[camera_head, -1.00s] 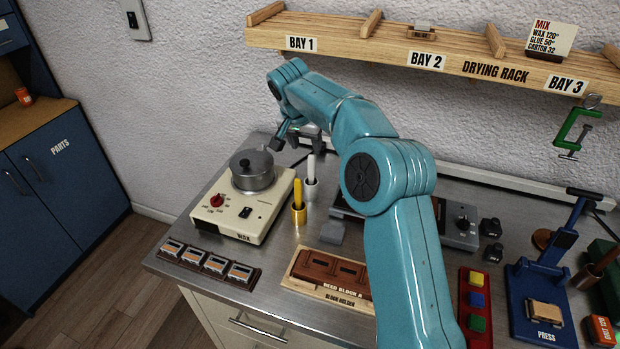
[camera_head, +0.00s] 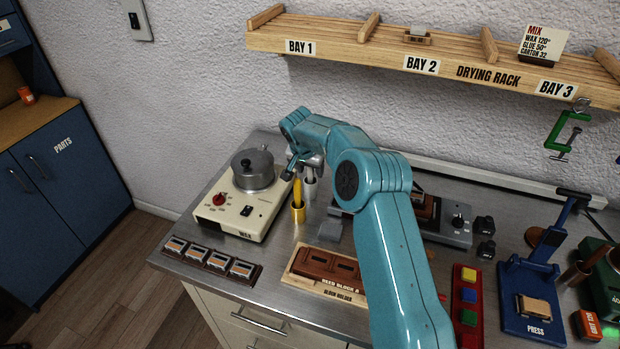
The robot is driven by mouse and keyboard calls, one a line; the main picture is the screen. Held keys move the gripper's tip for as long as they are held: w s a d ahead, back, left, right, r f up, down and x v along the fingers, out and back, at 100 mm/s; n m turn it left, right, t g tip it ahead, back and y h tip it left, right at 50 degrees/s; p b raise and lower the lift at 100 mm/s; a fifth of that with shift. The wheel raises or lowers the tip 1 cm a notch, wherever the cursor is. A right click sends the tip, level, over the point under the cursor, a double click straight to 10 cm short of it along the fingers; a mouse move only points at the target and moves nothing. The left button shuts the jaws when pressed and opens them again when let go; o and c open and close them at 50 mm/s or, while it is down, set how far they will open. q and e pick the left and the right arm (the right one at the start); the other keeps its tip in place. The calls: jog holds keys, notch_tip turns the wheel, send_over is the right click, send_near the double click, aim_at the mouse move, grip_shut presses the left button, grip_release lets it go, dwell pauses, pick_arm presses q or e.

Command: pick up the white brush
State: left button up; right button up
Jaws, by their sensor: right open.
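The white brush (camera_head: 309,175) stands upright in a grey metal cup (camera_head: 310,191) behind the yellow brush. Its upper part is largely hidden by my right gripper. My right gripper (camera_head: 303,170) is open, pointing down around the top of the white brush. I cannot tell whether its fingers touch the brush. My left gripper is not in view.
The yellow brush (camera_head: 297,189) stands in a brass cup (camera_head: 298,213) just in front, close to my gripper. A wax heater (camera_head: 232,214) with a lidded pot (camera_head: 253,171) is to the left. The drying rack (camera_head: 480,73) is on the wall above.

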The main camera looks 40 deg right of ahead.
jog(key=shift+s+r, duration=0.1)
jog(key=shift+r, duration=0.05)
jog(key=shift+c, duration=0.9)
jog(key=c, duration=0.5)
grip_shut()
